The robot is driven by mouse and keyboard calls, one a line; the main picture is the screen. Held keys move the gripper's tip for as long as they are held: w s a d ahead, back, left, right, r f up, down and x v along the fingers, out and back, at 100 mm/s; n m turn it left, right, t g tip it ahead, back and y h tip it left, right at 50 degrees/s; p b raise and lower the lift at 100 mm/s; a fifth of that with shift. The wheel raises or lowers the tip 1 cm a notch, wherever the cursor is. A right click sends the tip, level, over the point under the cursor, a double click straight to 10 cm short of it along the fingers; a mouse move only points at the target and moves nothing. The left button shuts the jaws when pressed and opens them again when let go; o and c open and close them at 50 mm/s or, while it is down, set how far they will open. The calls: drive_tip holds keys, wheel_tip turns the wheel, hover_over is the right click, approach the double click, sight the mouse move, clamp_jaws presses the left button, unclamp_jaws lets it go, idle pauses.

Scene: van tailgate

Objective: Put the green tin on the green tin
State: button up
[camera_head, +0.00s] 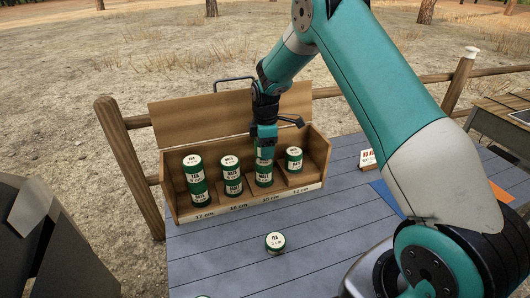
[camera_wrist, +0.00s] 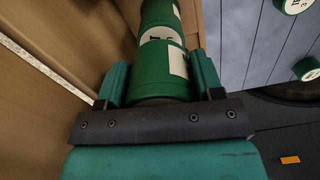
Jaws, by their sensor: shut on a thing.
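My gripper (camera_head: 264,138) is shut on a green tin (camera_head: 264,153) with white labels, in the third bay from the left of a wooden box. The held tin is in line above the green tin stack (camera_head: 264,178) in that bay; I cannot tell whether they touch. In the wrist view my gripper (camera_wrist: 162,82) has its fingers on both sides of the held tin (camera_wrist: 160,75), and more green tin (camera_wrist: 159,14) shows beyond it. A loose green tin (camera_head: 275,242) stands on the table in front of the box.
The box (camera_head: 178,213) has an open lid and front length marks. Other green tin stacks stand in its bays: left (camera_head: 195,180), second (camera_head: 232,176) and right (camera_head: 294,160). The grey table front (camera_head: 220,255) is mostly free.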

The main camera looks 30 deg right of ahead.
drive_tip(key=shift+f, duration=1.35)
drive_tip(key=shift+f, duration=0.15)
drive_tip(key=o, duration=1)
drive_tip(key=shift+c, duration=0.2)
